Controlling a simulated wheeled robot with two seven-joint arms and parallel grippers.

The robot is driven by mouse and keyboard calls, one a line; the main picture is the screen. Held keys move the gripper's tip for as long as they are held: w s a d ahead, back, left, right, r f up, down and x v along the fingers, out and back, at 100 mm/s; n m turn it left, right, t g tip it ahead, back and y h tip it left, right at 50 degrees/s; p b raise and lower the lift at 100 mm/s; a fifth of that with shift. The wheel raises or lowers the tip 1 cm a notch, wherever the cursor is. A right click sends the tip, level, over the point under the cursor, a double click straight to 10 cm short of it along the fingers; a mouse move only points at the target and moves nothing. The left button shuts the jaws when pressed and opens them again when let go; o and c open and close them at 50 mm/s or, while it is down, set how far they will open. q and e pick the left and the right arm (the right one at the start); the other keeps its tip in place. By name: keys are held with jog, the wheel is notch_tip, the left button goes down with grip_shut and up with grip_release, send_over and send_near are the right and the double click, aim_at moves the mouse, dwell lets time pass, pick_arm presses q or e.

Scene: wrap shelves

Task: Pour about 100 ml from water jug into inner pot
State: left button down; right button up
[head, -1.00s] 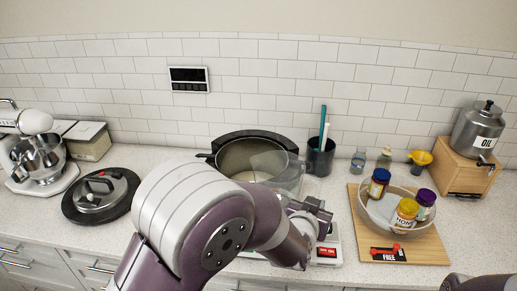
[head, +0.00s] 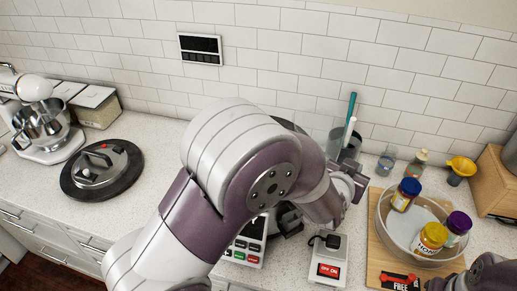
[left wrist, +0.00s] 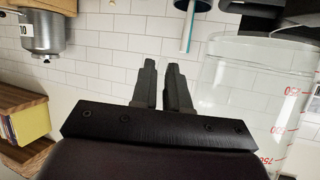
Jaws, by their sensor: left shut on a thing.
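The water jug (left wrist: 250,105) is clear glass with red volume marks, upside down in the left wrist view, beside my left fingers (left wrist: 165,85). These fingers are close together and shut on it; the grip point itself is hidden. In the head view my left gripper (head: 350,185) is right of centre, above the counter, and the jug shows only as a faint clear patch (head: 318,128) behind my arm. The inner pot is hidden behind my left arm; only a bit of dark rim (head: 289,125) shows. The water level is unclear.
A white scale (head: 328,262) stands at the front, beside another white device (head: 248,245). A bowl of jars (head: 388,228) sits on a wooden board at the right. A dark utensil cup (head: 350,145) stands behind my gripper. A lid (head: 100,170) lies at the left.

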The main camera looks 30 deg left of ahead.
aim_at(343, 131)
pick_arm(q)
jog(key=shift+w+r, duration=0.2)
jog(key=shift+s+r+n, duration=0.2)
jog(key=shift+r+n, duration=0.4)
jog(key=shift+s+a+r+n, duration=0.1)
jog(key=shift+a+r+n, duration=0.1)
jog(key=shift+r+n, duration=0.5)
jog(key=shift+n+h, duration=0.6)
jog(key=shift+n, duration=0.3)
jog(key=r, duration=0.1)
jog(key=a+r, duration=0.2)
jog(key=shift+w+r+p, duration=0.25)
jog(key=shift+w+p, duration=0.1)
jog(key=shift+w, duration=0.05)
jog(key=shift+w+a+r+n+h+p, duration=0.15)
jog(key=shift+a+r+n+h+p, duration=0.2)
jog(key=shift+a+p, duration=0.4)
jog(key=shift+w+a+r+n+p, duration=0.2)
jog(key=shift+a+r+n+p, duration=0.05)
jog(key=shift+a+n+p, duration=0.35)
jog(key=shift+s+a+r+n+t+h+p, duration=0.1)
jog(key=shift+a+r+n+t+h+p, duration=0.3)
jog(key=shift+a+r+n+h+p, duration=0.45)
jog(key=shift+f+n, duration=0.25)
jog(key=shift+n, duration=0.05)
jog(key=shift+s+a+f+n+h, duration=0.1)
jog(key=shift+a+n+h, duration=0.4)
pick_arm(e)
jog(key=shift+w+r, duration=0.2)
jog(key=shift+r, duration=2.15)
